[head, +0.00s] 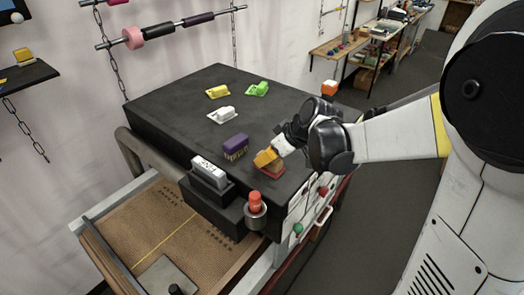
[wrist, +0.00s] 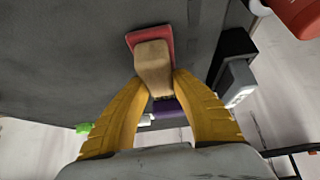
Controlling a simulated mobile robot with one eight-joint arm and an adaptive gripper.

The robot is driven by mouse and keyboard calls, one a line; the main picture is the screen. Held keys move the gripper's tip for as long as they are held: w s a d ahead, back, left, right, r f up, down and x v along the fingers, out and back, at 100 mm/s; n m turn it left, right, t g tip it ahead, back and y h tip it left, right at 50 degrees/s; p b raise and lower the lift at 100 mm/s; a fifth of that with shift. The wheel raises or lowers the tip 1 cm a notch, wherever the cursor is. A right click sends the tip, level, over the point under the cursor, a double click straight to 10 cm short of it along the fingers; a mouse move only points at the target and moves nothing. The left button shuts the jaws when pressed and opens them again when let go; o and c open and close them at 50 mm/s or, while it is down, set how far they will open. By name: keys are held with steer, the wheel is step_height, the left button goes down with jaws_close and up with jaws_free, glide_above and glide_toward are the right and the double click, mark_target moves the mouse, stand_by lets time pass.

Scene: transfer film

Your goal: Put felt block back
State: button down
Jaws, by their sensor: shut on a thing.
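A block with a tan handle and a red base (wrist: 153,64) is between the yellow fingers of my gripper (wrist: 155,88) in the wrist view. I take it to be the felt block. In the head view my gripper (head: 266,157) is over the near right part of the dark bench top, and the red base (head: 271,170) shows just under the fingers. The fingers are shut on the tan handle. The red base is at or just above the bench top; I cannot tell if it touches. The fingers hide most of the handle in the head view.
On the dark bench top (head: 178,100) a purple brush (head: 236,145) stands just left of the gripper. White (head: 221,114), yellow (head: 218,91) and green (head: 257,88) pieces lie farther back.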

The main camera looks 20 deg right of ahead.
steer(key=shift+s, duration=0.15)
steer(key=shift+f, duration=0.2)
steer(key=c, duration=1.2)
jaws_free()
steer(key=shift+o, duration=0.2)
steer(key=shift+r, duration=0.15)
steer(key=shift+r, duration=0.25)
steer(key=v, duration=1.1)
steer(key=s+a+f+m+h, duration=0.1)
steer(key=s+m+h, duration=0.1)
steer(key=s, duration=0.6)
steer(key=s+a+f+m+t+h, duration=0.1)
steer(key=s+m+h, duration=0.1)
steer(key=s+m, duration=0.3)
steer(key=s, duration=0.2)
steer(key=shift+s+a+p, duration=0.3)
steer(key=shift+s+a, duration=0.05)
steer(key=shift+s, duration=0.05)
